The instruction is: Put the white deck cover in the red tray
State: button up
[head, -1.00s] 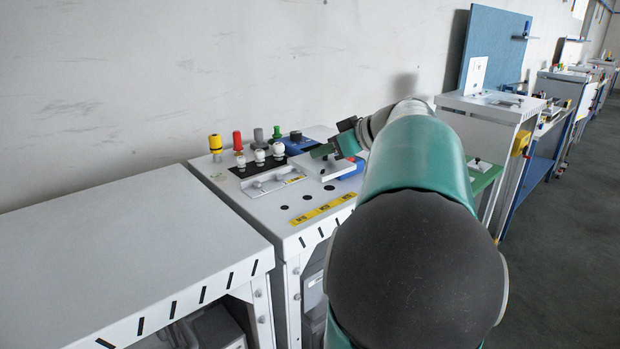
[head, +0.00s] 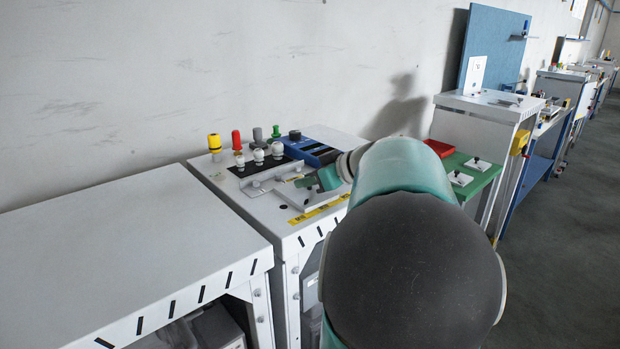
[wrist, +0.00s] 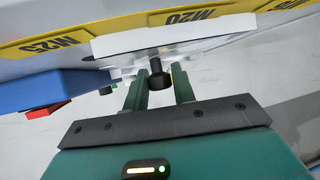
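My gripper (head: 318,186) is over the white machine top in the head view. The white plate (wrist: 125,43) shows beyond the fingertips. Whether the cover is clear of the deck is hard to tell. The red tray (head: 440,147) lies on the green surface to the right, partly behind my arm.
A blue slotted block (head: 308,150) and several knobs, including a yellow one (head: 214,143) and red one (head: 237,139), stand behind. The left white table (head: 120,245) is bare.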

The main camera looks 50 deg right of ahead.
jog(key=o, duration=0.3)
jog(key=shift+r, duration=0.15)
